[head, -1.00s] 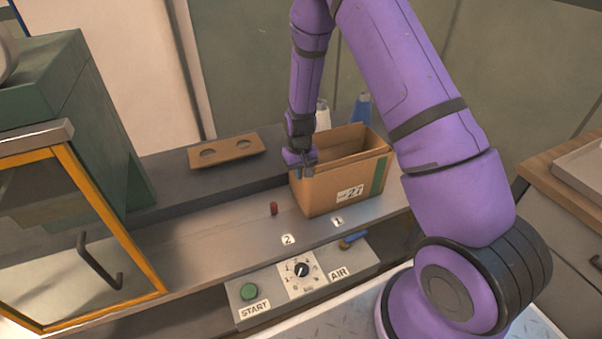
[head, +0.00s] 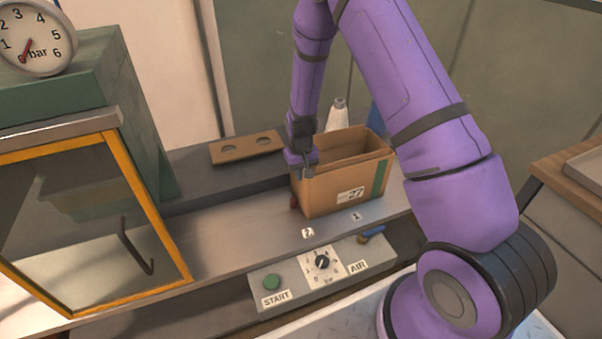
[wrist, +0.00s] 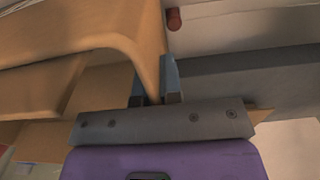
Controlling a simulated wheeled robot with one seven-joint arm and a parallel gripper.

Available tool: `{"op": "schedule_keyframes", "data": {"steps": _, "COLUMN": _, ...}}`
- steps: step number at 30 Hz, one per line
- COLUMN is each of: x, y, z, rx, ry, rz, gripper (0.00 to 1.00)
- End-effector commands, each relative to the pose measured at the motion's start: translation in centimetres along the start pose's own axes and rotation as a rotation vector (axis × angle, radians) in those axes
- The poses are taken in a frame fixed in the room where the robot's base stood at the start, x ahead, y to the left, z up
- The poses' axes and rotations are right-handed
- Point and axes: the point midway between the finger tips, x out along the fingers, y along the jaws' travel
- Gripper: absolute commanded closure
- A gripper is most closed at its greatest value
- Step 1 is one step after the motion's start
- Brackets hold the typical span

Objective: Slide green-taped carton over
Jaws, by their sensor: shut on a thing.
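The green-taped carton (head: 328,198) is an open-topped brown box. It stands upright on the metal bench, with a "27" label and a green tape stripe (head: 380,178) near its right front edge. My gripper (head: 304,172) is at its left end, pointing down, shut on the top of the carton's wall. In the wrist view the carton wall (wrist: 100,40) runs between the fingers (wrist: 157,85). The inside bottom of the carton is hidden.
A small red peg (head: 293,201) stands close by the carton's left side; contact is unclear. A glass door (head: 155,215) framed in orange is at left. A white bottle (head: 337,118) stands behind the carton. The START panel (head: 275,297) is in front; bench left of the peg is clear.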

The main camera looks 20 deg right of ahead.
Motion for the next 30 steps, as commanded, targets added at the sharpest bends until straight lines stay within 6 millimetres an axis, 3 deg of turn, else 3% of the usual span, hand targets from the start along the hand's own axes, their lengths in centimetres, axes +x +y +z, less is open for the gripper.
{"op": "schedule_keyframes", "data": {"steps": 3, "x": 0.0, "y": 0.0, "z": 0.0, "rx": -0.001, "ry": 0.001, "rz": 0.000, "gripper": 1.00}}
{"op": "schedule_keyframes", "data": {"steps": 6, "x": 0.0, "y": 0.0, "z": 0.0, "rx": -0.001, "ry": 0.001, "rz": 0.000, "gripper": 0.75}}
{"op": "schedule_keyframes", "data": {"steps": 8, "x": 0.0, "y": 0.0, "z": 0.0, "rx": -0.001, "ry": 0.001, "rz": 0.000, "gripper": 0.64}}
{"op": "schedule_keyframes", "data": {"steps": 20, "x": -0.8, "y": 0.0, "z": 0.0, "rx": -0.001, "ry": 0.002, "rz": 0.000, "gripper": 0.64}}
{"op": "schedule_keyframes", "data": {"steps": 30, "x": -6.7, "y": 0.0, "z": -0.1, "rx": -0.001, "ry": 0.004, "rz": 0.000, "gripper": 0.64}}
